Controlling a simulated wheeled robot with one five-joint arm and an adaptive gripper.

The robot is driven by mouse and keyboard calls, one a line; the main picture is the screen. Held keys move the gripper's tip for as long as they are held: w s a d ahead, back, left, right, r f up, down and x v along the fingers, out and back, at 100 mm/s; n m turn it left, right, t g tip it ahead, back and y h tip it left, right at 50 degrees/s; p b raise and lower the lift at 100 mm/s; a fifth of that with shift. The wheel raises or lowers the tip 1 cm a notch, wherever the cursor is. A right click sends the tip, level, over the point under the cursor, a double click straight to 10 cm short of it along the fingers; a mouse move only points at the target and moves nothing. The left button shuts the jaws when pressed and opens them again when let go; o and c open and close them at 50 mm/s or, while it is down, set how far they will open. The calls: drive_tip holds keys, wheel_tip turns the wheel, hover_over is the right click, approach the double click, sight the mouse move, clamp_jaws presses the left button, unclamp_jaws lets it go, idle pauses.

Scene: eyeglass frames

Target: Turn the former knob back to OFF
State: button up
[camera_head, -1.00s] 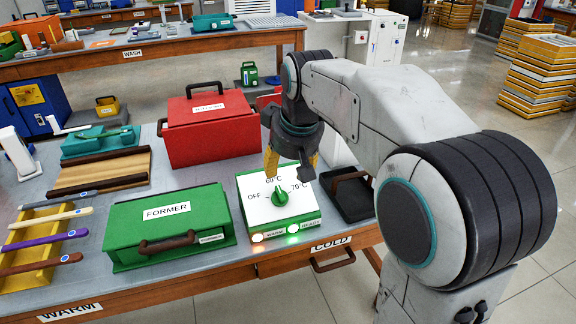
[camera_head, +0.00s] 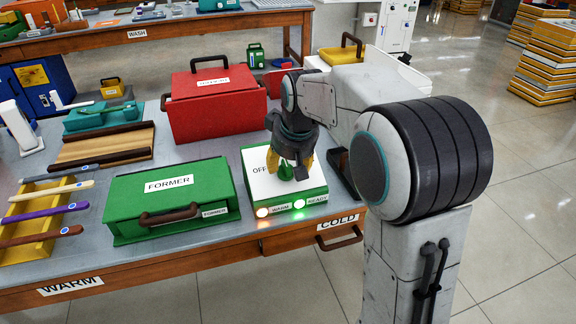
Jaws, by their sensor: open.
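The former control box (camera_head: 258,188) is a green unit with a white top on the table, right of the green FORMER box (camera_head: 170,192). Its green knob (camera_head: 286,171) shows between the fingers of my gripper (camera_head: 288,168). My gripper points down over the knob with its yellow fingertips apart on either side; I cannot tell whether they touch it. The OFF label shows left of the knob. The temperature labels and the knob's pointer are hidden by the gripper.
A red box (camera_head: 210,120) with a handle stands behind the control box. A dark tray (camera_head: 342,175) lies close to its right. A yellow rack (camera_head: 45,215) with several coloured sticks is at the left. The COLD drawer (camera_head: 338,235) is in the table front.

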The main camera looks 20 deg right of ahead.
drive_tip(key=shift+f, duration=0.25)
drive_tip(key=shift+o, duration=0.2)
clamp_jaws()
idle(0.3)
